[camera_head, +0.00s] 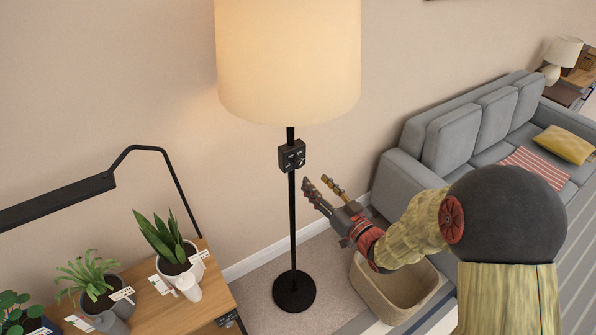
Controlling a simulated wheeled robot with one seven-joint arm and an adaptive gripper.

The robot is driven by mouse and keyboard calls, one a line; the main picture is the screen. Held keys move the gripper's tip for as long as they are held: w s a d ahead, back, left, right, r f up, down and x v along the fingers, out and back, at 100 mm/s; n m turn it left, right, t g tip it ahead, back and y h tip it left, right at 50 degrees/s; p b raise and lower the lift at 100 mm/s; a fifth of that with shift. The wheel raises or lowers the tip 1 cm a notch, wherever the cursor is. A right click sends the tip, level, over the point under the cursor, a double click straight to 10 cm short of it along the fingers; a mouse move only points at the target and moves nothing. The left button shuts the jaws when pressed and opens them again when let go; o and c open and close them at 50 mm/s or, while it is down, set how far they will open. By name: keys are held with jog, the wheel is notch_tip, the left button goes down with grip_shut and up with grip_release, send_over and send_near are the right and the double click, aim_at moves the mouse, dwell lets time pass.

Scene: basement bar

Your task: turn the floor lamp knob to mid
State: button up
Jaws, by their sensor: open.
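The floor lamp (291,225) stands upright against the wall, with a black pole, a round black base and a large cream shade (288,60) that glows. A small black control box (292,155) sits on the pole below the shade. Light markings show on its face, but the knob and its setting are too small to tell. My gripper (321,186) is open and empty, to the right of the pole and a little lower than the box in the picture. Its fingers point up and left. It looks apart from the lamp.
A wooden plant stand (160,303) with several potted plants and a black arched light (60,200) is at the left. A beige basket (392,290) stands on the floor below my arm. A grey sofa (470,130) is at the right. The wall is close behind the lamp.

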aim_at(300, 165)
jog(key=shift+b+x, duration=0.6)
jog(key=shift+x, duration=3.3)
jog(key=shift+c, duration=1.1)
jog(key=shift+n, duration=0.3)
grip_shut()
